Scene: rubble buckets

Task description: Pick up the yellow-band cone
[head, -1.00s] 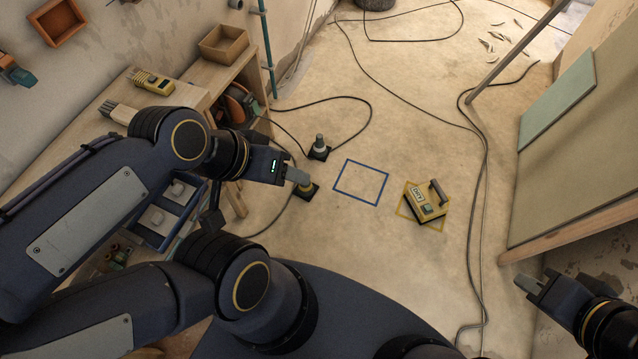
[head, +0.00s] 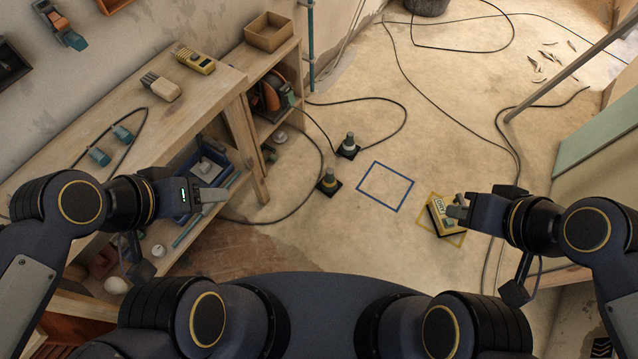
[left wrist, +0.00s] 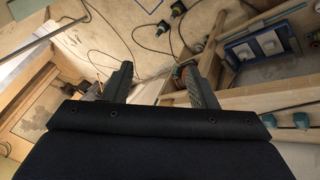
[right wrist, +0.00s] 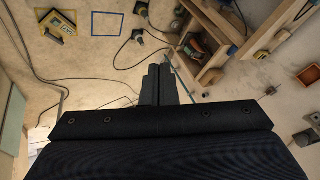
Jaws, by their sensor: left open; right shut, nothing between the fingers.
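The yellow-band cone (head: 329,182) stands upright on its dark square base on the floor, left of the blue outlined square. It also shows at the top of the left wrist view (left wrist: 178,9) and of the right wrist view (right wrist: 141,8). A similar cone with a pale band (head: 348,146) stands just behind it. My left gripper (head: 213,195) is open and empty, left of the yellow-band cone and apart from it, near the workbench shelf. My right gripper (head: 457,209) is shut and empty, well right of the cone, in front of part of the yellow device in the picture.
A yellow device (head: 440,216) sits on a yellow outlined square. The blue floor square (head: 386,186) is empty. A workbench (head: 120,95) runs along the left, with a blue tray (head: 186,217) beneath. Black cables (head: 375,101) cross the floor around the cones.

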